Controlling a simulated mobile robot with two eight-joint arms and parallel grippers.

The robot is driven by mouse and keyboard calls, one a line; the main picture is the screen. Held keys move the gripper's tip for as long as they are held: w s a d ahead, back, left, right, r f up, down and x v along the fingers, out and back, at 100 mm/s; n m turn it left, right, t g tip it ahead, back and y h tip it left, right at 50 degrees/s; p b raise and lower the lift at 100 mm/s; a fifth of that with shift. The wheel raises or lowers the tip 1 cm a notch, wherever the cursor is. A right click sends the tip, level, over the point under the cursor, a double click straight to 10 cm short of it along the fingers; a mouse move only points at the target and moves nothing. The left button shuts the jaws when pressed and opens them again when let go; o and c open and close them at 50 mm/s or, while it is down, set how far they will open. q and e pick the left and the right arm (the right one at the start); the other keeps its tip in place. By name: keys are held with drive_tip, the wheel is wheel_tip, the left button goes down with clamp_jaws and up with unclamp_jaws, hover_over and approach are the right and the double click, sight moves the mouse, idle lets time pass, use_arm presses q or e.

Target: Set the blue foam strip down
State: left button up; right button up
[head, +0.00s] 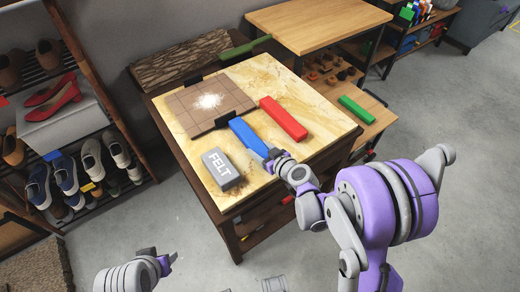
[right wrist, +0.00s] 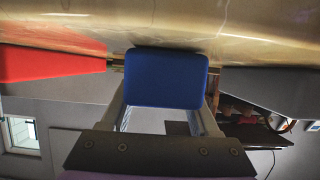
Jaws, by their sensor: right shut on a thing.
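The blue foam strip (head: 248,136) lies along the worn wooden tabletop, between a red strip (head: 283,118) and a grey block marked FELT (head: 222,168). My right gripper (head: 274,156) is shut on its near end. In the right wrist view, the strip's blue end face (right wrist: 165,78) sits between the two fingers, close against the tabletop; I cannot tell whether it touches. My left gripper (head: 168,262) is at the bottom left, away from the table, and its jaws are too small to read.
A brown tiled board (head: 186,108) with white powder and black clips lies at the table's back left. A green-handled tool (head: 244,48) is behind it. A green strip (head: 354,109) lies on a lower shelf at right. Shoe racks stand left.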

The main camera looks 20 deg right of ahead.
drive_tip(key=o, duration=1.3)
drive_tip(key=shift+o, duration=0.2)
drive_tip(key=shift+r, duration=0.15)
drive_tip(key=s+d+r+m+g+h, duration=0.1)
drive_tip(key=s+r+g, duration=0.1)
drive_tip(key=s, duration=0.7)
drive_tip(key=s+d+r+m+g+h+p, duration=0.1)
drive_tip(key=s+r+g+h, duration=0.1)
drive_tip(key=s, duration=0.8)
drive_tip(key=s+d+r+m+g+h, duration=0.1)
drive_tip(key=s+g, duration=0.3)
drive_tip(key=s, duration=0.6)
drive_tip(key=shift+r+m+h, duration=0.3)
drive_tip(key=shift+r+m, duration=0.15)
drive_tip(key=shift+m, duration=0.05)
